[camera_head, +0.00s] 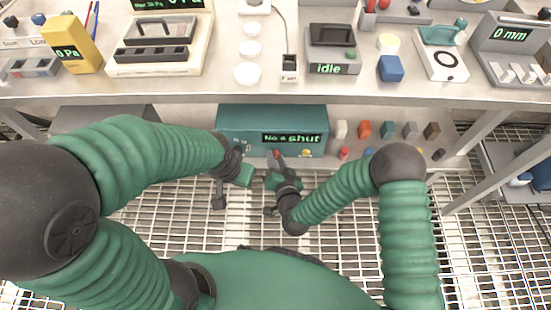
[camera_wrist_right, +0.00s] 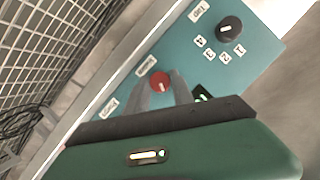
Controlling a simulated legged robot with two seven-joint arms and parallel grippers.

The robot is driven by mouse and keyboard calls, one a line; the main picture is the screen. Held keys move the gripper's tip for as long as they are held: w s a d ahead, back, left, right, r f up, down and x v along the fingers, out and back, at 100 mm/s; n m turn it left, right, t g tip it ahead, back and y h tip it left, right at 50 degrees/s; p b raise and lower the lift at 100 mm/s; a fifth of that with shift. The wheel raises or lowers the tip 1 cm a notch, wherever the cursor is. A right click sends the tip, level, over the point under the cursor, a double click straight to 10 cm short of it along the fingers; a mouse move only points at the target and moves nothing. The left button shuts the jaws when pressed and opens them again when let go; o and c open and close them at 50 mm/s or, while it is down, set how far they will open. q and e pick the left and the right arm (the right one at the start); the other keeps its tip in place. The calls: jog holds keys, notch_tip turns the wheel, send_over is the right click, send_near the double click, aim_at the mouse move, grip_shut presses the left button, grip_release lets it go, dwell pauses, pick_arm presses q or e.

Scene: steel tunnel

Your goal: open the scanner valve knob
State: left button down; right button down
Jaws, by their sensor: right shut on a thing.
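My right gripper (camera_wrist_right: 162,92) is shut on the red knob, one finger on each side. In the head view the right gripper (camera_head: 276,160) reaches the box front below the display. My left gripper (camera_head: 233,180) is in front of the box's left part, apart from the knob; its finger opening is unclear.
A black knob (camera_wrist_right: 230,28) with numbered labels sits farther along the panel. The bench edge (camera_head: 180,98) overhangs the box. Several small coloured blocks (camera_head: 388,130) stand right of it. The grated floor (camera_head: 340,245) is clear.

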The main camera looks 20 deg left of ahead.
jog(key=m, duration=0.1)
jog(key=m+y, duration=0.1)
jog(key=b, duration=0.1)
jog(key=shift+w+d+f+m+y, duration=0.1)
jog(key=shift+d+f+m+y, duration=0.2)
jog(key=shift+m, duration=0.1)
jog(key=shift+f+m+y+b, duration=0.1)
jog(key=shift+m+y+b, duration=0.5)
jog(key=shift+m, duration=0.4)
jog(key=m+t+y+b, duration=0.1)
jog(key=m+b, duration=0.1)
jog(key=m, duration=0.1)
jog(key=shift+f, duration=0.15)
jog(key=shift+m+t+y+b, duration=0.4)
jog(key=shift+m+b, duration=0.5)
jog(key=shift+m, duration=0.6)
jog(key=c, duration=1.1)
grip_release()
